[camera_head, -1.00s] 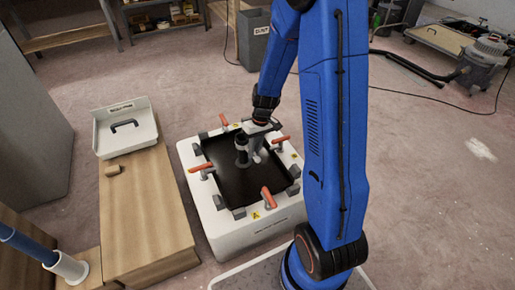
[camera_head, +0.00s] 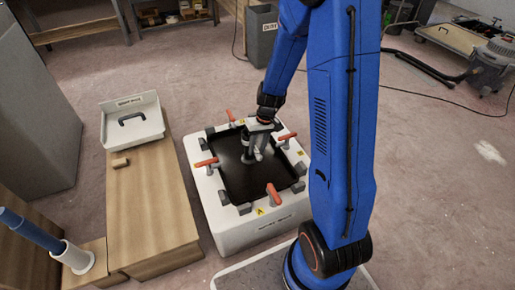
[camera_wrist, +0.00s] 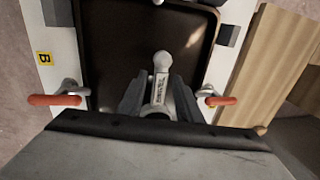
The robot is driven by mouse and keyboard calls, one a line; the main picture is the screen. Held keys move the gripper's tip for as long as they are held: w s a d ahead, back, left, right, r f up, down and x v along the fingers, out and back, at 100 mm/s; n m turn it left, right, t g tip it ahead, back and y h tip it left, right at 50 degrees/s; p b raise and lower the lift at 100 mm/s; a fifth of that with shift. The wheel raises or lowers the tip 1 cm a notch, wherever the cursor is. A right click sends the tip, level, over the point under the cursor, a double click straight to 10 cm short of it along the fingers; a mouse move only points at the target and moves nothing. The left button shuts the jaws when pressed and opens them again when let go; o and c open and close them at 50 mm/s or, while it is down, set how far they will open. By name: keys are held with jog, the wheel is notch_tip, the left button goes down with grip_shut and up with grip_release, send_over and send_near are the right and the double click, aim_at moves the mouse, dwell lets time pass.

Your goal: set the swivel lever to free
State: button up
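The swivel lever (camera_wrist: 163,64) shows in the wrist view as a pale grey bar with a rounded end and a printed label along it. It stands over the dark recessed panel (camera_head: 236,180) of a white box-shaped unit (camera_head: 246,233). My gripper (camera_wrist: 159,84) points down over the panel. Its two dark fingers lie on either side of the lever and look apart, with the lever's rounded end showing beyond them. Whether they touch it is hard to see. In the head view my gripper (camera_head: 257,152) and arm partly hide the lever. I cannot read its setting.
Several orange-handled clamps (camera_head: 273,193) stand around the panel's rim. A wooden bench (camera_head: 150,215) with a white tray (camera_head: 117,103) stands left of the unit. A grey bin (camera_head: 262,45) is behind.

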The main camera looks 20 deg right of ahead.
dwell(0.3)
jog(key=d+r, duration=0.3)
jog(key=r, duration=1.4)
jog(key=shift+d, duration=0.2)
jog(key=s+a+r+t, duration=0.1)
jog(key=s+r, duration=0.3)
jog(key=s, duration=0.4)
jog(key=s+a+r+t+h, duration=0.1)
jog(key=s+r, duration=0.3)
jog(key=s, duration=0.5)
jog(key=s+a+r+t+h, duration=0.1)
jog(key=s+r, duration=0.3)
jog(key=s, duration=0.5)
jog(key=shift+a+r+t, duration=0.35)
jog(key=shift+a+t, duration=0.15)
jog(key=shift+t, duration=0.4)
jog(key=shift+c, duration=0.6)
